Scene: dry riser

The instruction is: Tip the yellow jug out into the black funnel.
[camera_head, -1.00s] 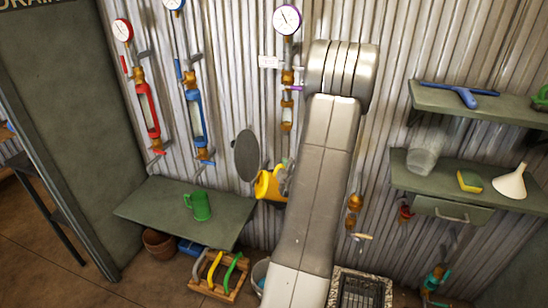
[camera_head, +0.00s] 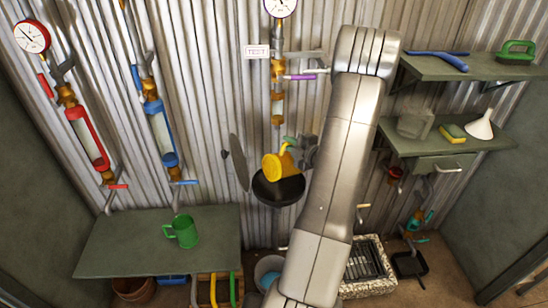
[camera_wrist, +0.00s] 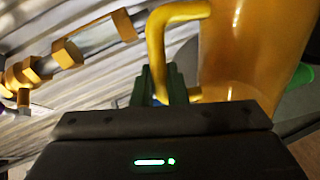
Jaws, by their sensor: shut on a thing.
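The yellow jug (camera_head: 274,168) is tilted in the head view, just above the black funnel (camera_head: 272,190) on the wall. It overlaps the funnel's wide bowl in the picture; I cannot tell if they touch. My gripper (camera_head: 298,148) is to the right of the jug and shut on its handle. In the wrist view the jug's body (camera_wrist: 245,55) fills the upper right, and its handle (camera_wrist: 157,45) runs down between the fingers (camera_wrist: 160,88). The inside of the jug and any pouring are not clearly visible.
A purple-handled valve (camera_head: 299,77) and the vertical pipe (camera_head: 277,105) are close above. A grey disc (camera_head: 238,165) stands left of the funnel. A green mug (camera_head: 182,232) is on the bench (camera_head: 110,245). Shelves (camera_head: 450,141) at right hold a white funnel (camera_head: 481,127).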

